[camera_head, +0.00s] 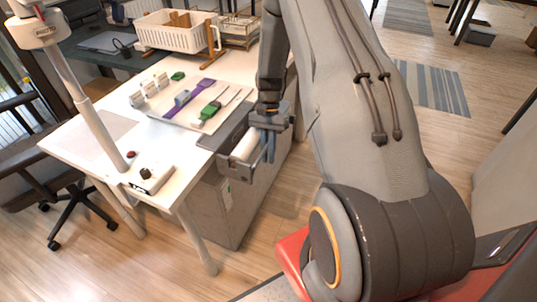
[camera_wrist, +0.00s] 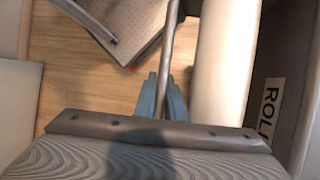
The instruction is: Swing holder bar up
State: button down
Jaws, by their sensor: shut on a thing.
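The holder bar (camera_wrist: 169,55) is a thin grey metal rod running from the top of the wrist view down to my gripper. My gripper (camera_wrist: 163,92) has blue-grey fingers, one on each side of the bar, and is shut on it. A white roll (camera_wrist: 222,60) lies beside the bar, to its right. The dark roll holder (camera_wrist: 292,60), with a label reading in part "ROLL", is at the far right. In the head view my gripper (camera_head: 268,148) is at the table's right edge, by the white roll (camera_head: 246,146) and the grey holder (camera_head: 236,168). The bar is too small to make out there.
The white table (camera_head: 100,165) carries a light board (camera_head: 232,90) with purple and green pieces, a white basket (camera_head: 180,36) and a small control box (camera_head: 148,178). A grey cabinet (camera_head: 225,205) stands below the holder. The wooden floor shows beyond the bar.

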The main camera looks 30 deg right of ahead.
dwell(0.3)
jog(key=c, duration=1.8)
grip_release()
jog(key=shift+c, duration=0.2)
jog(key=shift+b+v, duration=0.8)
jog(key=shift+v, duration=3.05)
